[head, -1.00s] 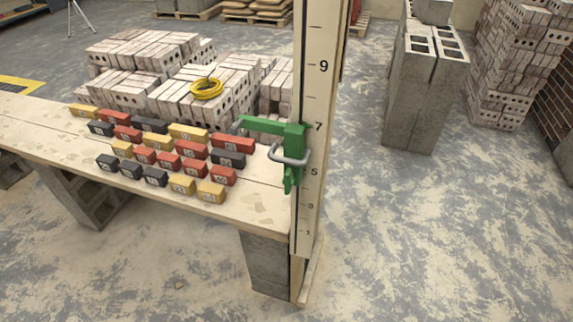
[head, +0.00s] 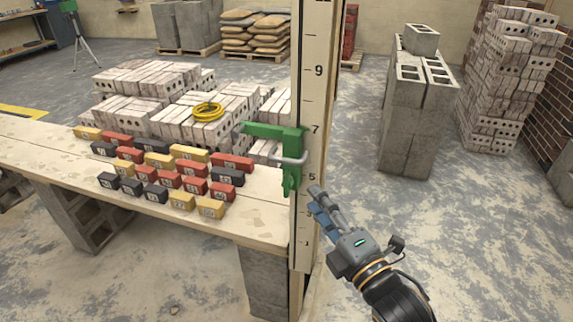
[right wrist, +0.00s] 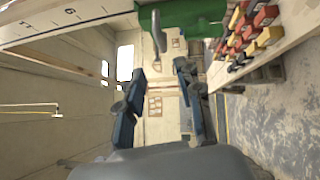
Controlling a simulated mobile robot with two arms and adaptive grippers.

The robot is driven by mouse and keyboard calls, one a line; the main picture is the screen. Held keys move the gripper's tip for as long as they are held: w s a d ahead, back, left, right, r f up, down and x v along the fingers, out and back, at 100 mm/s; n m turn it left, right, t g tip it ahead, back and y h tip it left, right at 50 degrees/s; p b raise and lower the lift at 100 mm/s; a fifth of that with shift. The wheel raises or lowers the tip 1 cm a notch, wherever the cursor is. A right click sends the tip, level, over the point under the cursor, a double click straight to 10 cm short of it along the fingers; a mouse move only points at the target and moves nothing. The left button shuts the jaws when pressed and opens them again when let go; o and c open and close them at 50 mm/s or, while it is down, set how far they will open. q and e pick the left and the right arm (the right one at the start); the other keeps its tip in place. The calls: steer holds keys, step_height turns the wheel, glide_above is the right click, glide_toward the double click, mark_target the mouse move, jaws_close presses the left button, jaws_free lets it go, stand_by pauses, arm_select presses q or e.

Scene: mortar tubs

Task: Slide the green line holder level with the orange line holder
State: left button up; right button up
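The green line holder (head: 275,137) is clamped on a pale upright post (head: 310,95) with a number scale, its top a little below the 7 mark. A grey loop handle (head: 292,159) sticks out from it. My right gripper (head: 316,199) is just right of the post, lower than the handle, and apart from it. In the right wrist view the fingers (right wrist: 158,80) are spread with nothing between them. The green holder (right wrist: 190,18) and its grey handle (right wrist: 157,30) show beyond the fingertips there. The orange line holder and my left gripper are not in view.
A plank table (head: 250,215) left of the post bears several rows of numbered red, yellow and black blocks (head: 165,175). Brick stacks (head: 150,95) and a yellow coil (head: 207,111) stand behind it. Grey concrete blocks (head: 415,110) stand at right. Floor right of the post is open.

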mark_target(286, 161)
steer(key=p+x, duration=0.2)
steer(key=x, duration=1.1)
steer(key=shift+w, duration=0.3)
jaws_close()
steer(key=shift+f, duration=0.1)
